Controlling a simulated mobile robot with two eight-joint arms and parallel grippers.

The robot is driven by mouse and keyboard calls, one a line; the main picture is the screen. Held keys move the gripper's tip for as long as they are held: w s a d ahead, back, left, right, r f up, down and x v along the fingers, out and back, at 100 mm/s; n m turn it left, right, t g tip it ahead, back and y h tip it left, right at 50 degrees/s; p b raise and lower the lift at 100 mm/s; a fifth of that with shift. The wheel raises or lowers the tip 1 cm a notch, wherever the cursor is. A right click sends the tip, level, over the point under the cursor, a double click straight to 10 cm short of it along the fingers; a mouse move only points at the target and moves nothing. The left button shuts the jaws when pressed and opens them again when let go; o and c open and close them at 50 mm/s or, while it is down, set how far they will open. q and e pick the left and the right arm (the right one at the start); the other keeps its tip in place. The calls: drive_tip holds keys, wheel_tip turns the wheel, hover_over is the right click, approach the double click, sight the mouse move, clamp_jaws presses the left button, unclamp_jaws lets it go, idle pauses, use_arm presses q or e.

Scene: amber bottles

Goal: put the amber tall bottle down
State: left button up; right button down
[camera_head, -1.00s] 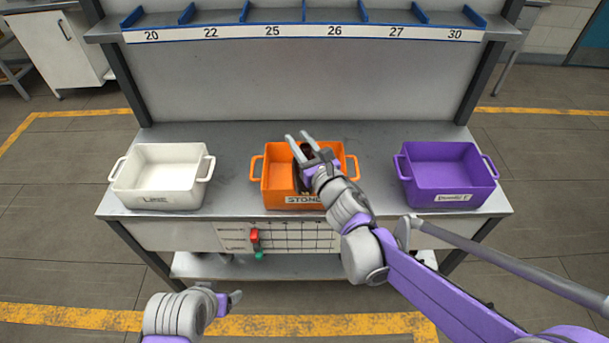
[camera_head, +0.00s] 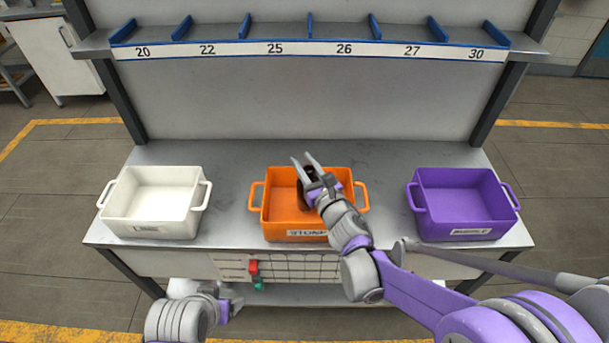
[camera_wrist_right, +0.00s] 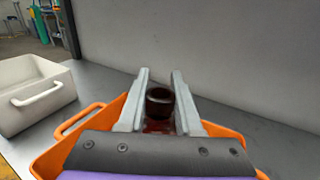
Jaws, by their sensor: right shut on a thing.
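The amber tall bottle (camera_wrist_right: 159,104) is dark brown with a round open mouth, seen between the two fingers in the right wrist view. It also shows in the head view (camera_head: 306,194), partly hidden by my right gripper (camera_head: 309,164). That gripper is shut on the bottle, over the inside of the orange bin (camera_head: 281,212). The lower part of the bottle is hidden, so I cannot tell if it touches the bin floor. My left gripper (camera_head: 232,307) is at the lower left of the head view, in front of the table, and its finger opening is unclear.
A white bin (camera_head: 155,226) stands on the grey table (camera_head: 231,215) at left, a purple bin (camera_head: 462,221) at right. A numbered shelf (camera_head: 308,49) with blue dividers runs above the back panel. Bare table lies between the bins.

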drive_tip(key=shift+f, duration=1.75)
drive_tip(key=shift+f+b, duration=0.15)
drive_tip(key=shift+b, duration=0.2)
drive_tip(key=c, duration=0.6)
unclamp_jaws()
